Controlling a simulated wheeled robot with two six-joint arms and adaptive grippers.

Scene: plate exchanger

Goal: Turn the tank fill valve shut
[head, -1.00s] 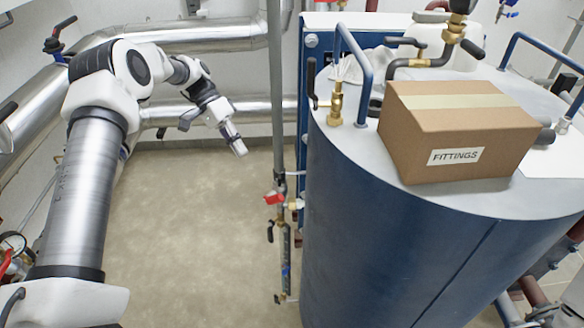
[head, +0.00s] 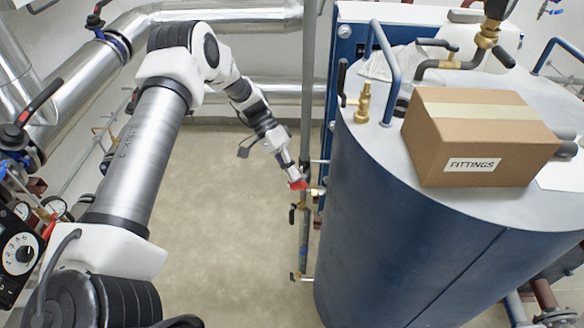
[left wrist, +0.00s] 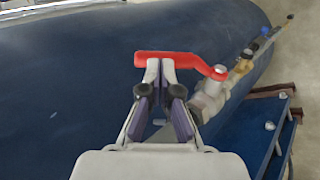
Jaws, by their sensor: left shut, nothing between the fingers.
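The tank fill valve has a red lever handle (left wrist: 185,60) and a pale metal body (left wrist: 212,95) on a pipe beside the blue tank (left wrist: 80,75). In the left wrist view the lever reaches left from its pivot. My left gripper (left wrist: 160,68) is shut and empty, its fingertips at the near edge of the lever's middle. I cannot tell for sure whether they touch it. In the head view the red handle (head: 299,185) shows small at the tip of my left gripper (head: 294,179), just left of the tank, partly hidden. My right gripper is out of view.
A cardboard box marked FITTINGS (head: 480,140) sits on the tank top, near a brass valve (head: 364,103) and blue rails (head: 384,60). A vertical pipe (head: 307,90) stands left of the tank. The floor (head: 210,230) left of it is clear.

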